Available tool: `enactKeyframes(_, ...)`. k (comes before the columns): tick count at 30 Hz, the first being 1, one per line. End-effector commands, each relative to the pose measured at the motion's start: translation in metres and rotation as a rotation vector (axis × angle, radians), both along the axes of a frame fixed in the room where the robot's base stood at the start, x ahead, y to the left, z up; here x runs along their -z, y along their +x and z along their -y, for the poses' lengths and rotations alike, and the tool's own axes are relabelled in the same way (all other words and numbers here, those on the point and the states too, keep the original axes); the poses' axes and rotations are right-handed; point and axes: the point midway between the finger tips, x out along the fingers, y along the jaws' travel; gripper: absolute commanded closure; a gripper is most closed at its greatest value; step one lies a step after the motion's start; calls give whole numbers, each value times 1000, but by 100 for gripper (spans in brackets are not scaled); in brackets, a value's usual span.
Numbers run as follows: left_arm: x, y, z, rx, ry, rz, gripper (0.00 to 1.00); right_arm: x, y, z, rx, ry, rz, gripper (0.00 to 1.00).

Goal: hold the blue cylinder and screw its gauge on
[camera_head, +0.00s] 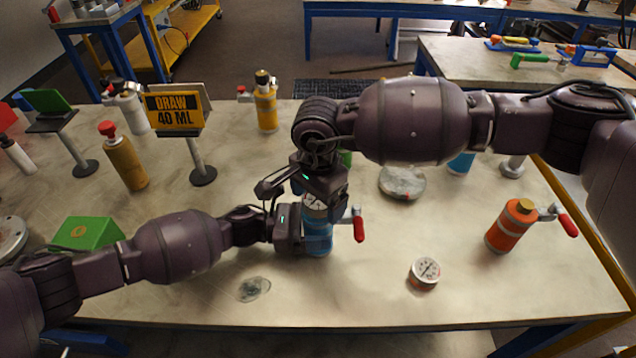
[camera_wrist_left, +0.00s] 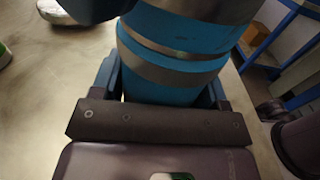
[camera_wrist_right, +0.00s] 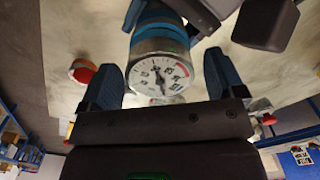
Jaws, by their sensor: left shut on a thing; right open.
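The blue cylinder (camera_head: 318,238) stands upright near the middle of the table, with a red-handled lever (camera_head: 358,224) at its right side. My left gripper (camera_head: 304,232) is shut around its body; the left wrist view shows the blue body with metal bands (camera_wrist_left: 172,62) between the fingers. The gauge (camera_head: 315,200), with a white dial, sits at the top of the cylinder; whether it is fully seated cannot be told. My right gripper (camera_head: 318,190) is above it, open, with its fingers on either side of the gauge (camera_wrist_right: 160,76) in the right wrist view.
A loose gauge (camera_head: 425,271) lies at the front right, near an orange cylinder (camera_head: 511,226). A round grey disc (camera_head: 402,182) lies behind. A sign reading DRAW 40 ML (camera_head: 173,111) and a green wedge block (camera_head: 88,233) stand at left. The front middle is mostly clear.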

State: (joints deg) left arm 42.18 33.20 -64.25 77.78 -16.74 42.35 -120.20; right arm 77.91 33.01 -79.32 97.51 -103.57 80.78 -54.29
Motion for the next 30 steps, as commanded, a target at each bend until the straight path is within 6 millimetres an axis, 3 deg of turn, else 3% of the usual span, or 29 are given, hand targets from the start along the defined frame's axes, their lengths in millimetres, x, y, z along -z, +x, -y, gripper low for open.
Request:
enactKeyframes(6,0,0,0,0,0,0,98,12,0,0,0,-1,1,12)
enactKeyframes(15,0,0,0,0,0,0,98,13,0,0,0,-1,1,12)
enactKeyframes(25,0,0,0,0,0,0,98,13,0,0,0,-1,1,61)
enactKeyframes(30,0,0,0,0,0,0,98,13,0,0,1,-1,1,62)
